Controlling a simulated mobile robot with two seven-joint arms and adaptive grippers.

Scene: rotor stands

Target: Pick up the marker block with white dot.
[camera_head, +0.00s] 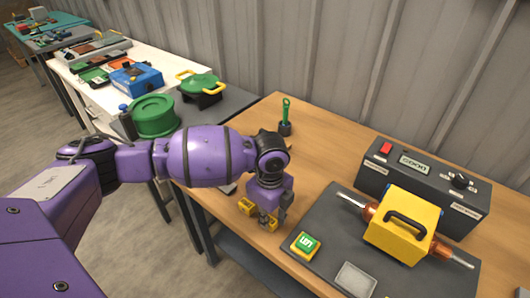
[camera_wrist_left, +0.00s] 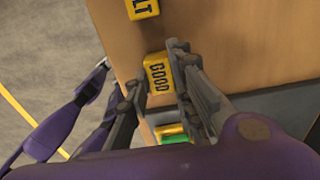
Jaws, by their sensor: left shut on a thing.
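My left gripper (camera_head: 264,222) is low over the near edge of the wooden table and points down. It is shut on a yellow block (camera_wrist_left: 157,74) marked GOOD, which shows between the fingers in the left wrist view. A second yellow block (camera_wrist_left: 142,8), with the letters LT showing, lies apart from it at the top of that view. In the head view this second block (camera_head: 246,206) is just left of the gripper. I see no white dot on the visible faces. My right gripper is not in view.
A dark mat (camera_head: 325,257) on the right holds a green-topped yellow button (camera_head: 305,244), a grey pad (camera_head: 355,278) and a yellow handled housing (camera_head: 405,223) on a shaft. Behind is a black control box (camera_head: 425,185). A green-handled tool (camera_head: 286,117) stands farther back on clear wood.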

